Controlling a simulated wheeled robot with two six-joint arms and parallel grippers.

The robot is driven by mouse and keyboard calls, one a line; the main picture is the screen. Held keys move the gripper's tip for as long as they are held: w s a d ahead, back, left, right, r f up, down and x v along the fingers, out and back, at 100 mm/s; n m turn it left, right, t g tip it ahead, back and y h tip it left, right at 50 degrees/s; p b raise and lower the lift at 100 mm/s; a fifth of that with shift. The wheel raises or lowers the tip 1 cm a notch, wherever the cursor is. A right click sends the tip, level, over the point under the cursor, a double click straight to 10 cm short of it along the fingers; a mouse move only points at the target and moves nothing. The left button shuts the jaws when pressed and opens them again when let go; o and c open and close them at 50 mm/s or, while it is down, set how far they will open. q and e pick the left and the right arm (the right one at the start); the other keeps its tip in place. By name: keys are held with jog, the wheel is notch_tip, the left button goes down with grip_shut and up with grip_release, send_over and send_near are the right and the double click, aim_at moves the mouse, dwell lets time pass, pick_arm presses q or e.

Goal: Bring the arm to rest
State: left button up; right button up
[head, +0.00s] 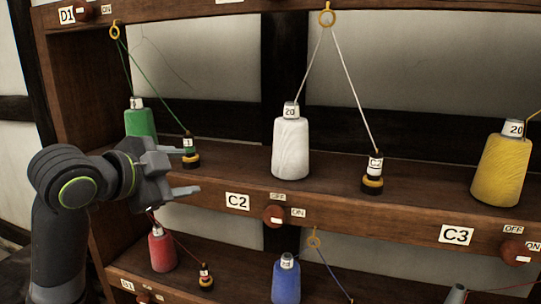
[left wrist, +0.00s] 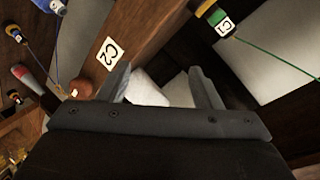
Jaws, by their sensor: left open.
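My left arm comes in from the left in the head view. Its gripper (head: 190,171) is open, with nothing seen between its fingers, in front of the rack's middle shelf. It appears between the green cone (head: 140,122) and the red cone (head: 162,250). In the left wrist view the two fingers (left wrist: 160,88) stand apart. A pale shape shows beyond them; I cannot tell what it is. My right gripper is in neither view.
The wooden rack's shelf (head: 330,192) carries a white cone (head: 291,150), a spool labelled C2 (head: 373,176) and a yellow cone (head: 502,165). Threads run up to yellow rings. A knob (head: 273,215) projects from the shelf front. A blue cone (head: 286,280) stands below.

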pick_arm(q)
jog(key=s+a+f+n+g+y, duration=0.1)
jog(key=s+a+f+n, duration=0.15)
jog(key=f, duration=0.75)
jog(key=s+a+f+n+g+y, duration=0.1)
jog(key=s+a+f+n+y, duration=0.15)
jog(key=f, duration=0.75)
jog(key=s+a+f+n+g+y, duration=0.15)
jog(key=f+n, duration=0.25)
jog(key=f, duration=0.6)
jog(key=s+a+f+n+g+y, duration=0.1)
jog(key=s+a+f+n+g, duration=0.15)
jog(key=s+f, duration=0.5)
jog(key=s+a+f+n+g+y, duration=0.1)
jog(key=s+a+f+n, duration=0.25)
jog(key=s, duration=0.75)
jog(key=s+a+f+n+g+y, duration=0.1)
jog(key=s+a+f+n+g, duration=0.1)
jog(key=s+f, duration=0.55)
notch_tip(320, 180, down, 23)
jog(key=s+a+g, duration=0.1)
jog(key=s, duration=0.1)
jog(key=s+d+f+g+p, duration=0.1)
jog(key=s+f, duration=1.3)
jog(key=shift+s, duration=0.15)
